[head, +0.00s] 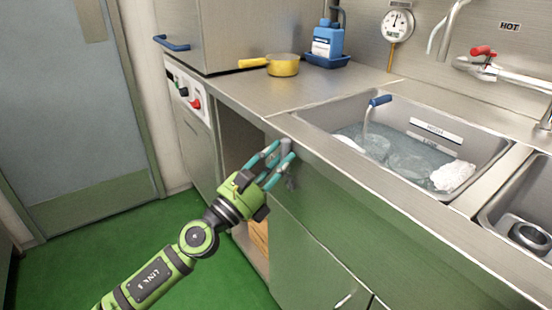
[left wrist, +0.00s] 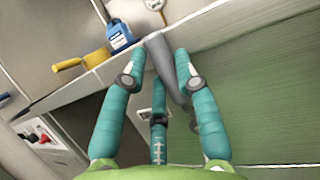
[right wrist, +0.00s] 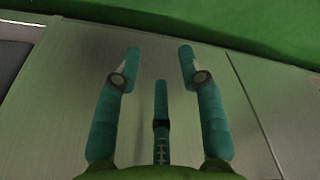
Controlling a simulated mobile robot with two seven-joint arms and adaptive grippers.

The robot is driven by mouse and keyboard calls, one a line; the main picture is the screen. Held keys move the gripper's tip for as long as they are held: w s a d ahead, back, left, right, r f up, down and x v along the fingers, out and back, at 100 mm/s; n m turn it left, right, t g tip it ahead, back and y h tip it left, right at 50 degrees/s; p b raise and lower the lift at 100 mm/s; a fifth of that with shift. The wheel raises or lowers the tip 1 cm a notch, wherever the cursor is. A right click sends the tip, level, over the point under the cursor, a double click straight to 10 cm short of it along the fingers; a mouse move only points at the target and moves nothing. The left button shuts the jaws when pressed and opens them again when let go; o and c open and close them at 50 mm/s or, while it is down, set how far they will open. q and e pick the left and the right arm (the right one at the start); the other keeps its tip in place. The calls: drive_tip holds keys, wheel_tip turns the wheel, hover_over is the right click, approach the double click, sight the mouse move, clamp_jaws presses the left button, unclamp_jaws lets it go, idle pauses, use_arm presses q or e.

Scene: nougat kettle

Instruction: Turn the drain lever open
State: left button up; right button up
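The drain lever (head: 287,150) is a grey handle on the sink's front, just below the counter edge. In the left wrist view the lever (left wrist: 166,68) slants between my teal fingertips. My left gripper (head: 279,160) is open, with its fingers on either side of the lever; I cannot tell whether they touch it. The fingers partly hide the lever in the head view. My right gripper (right wrist: 160,55) is open and empty in the right wrist view, over a plain metal panel (right wrist: 70,90). It is not in the head view.
The sink basin (head: 330,110) holds water, dishes and a blue-handled tool (head: 380,100). A yellow pan (head: 284,66) and a blue bottle (head: 328,40) stand on the counter (head: 240,85). An open cabinet bay lies left of the lever. The green floor (head: 90,260) is clear.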

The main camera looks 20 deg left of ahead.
use_arm(q)
drive_tip(key=o, duration=0.4)
drive_tip(key=shift+d+r, duration=0.1)
drive_tip(key=shift+s, duration=0.1)
drive_tip(key=v, duration=1.2)
